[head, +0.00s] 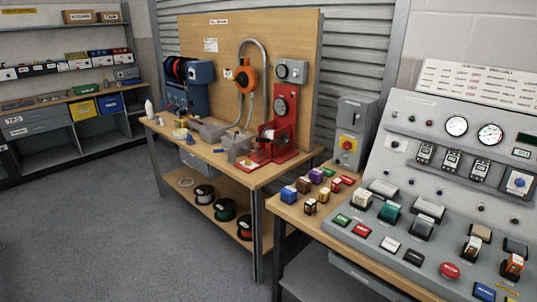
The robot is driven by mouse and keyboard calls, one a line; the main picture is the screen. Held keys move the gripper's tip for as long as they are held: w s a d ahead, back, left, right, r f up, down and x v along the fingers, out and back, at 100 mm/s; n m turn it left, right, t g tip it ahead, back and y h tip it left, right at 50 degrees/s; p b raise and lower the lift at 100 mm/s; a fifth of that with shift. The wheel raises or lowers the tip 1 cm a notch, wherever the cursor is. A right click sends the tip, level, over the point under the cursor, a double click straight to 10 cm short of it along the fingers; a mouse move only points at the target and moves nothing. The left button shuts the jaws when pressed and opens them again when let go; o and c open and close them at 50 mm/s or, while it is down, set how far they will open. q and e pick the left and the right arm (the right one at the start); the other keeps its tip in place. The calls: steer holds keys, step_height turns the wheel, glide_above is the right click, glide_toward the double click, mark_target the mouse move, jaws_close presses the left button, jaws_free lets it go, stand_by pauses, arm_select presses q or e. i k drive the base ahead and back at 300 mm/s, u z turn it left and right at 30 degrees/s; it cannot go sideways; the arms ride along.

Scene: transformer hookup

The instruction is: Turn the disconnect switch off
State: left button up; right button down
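A grey switch box (352,130) with a red knob on a yellow plate (348,144) stands upright behind the right-hand table, left of the sloped control panel. It looks like the disconnect switch. The knob is too small to tell which way it is turned. Neither of my grippers is in view.
A sloped control panel (425,110) with gauges and buttons fills the right. Small coloured blocks (290,194) lie on the table in front of the switch box. A wooden workbench (262,180) with a red machine (281,130) stands in the middle. The grey floor (100,220) at left is clear.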

mark_target(347, 145)
steer(key=u, duration=0.3)
steer(key=k, duration=0.5)
steer(key=u, duration=0.45)
steer(key=i, duration=1.3)
steer(key=z, duration=1)
steer(key=i, duration=0.75)
steer(key=z, duration=0.9)
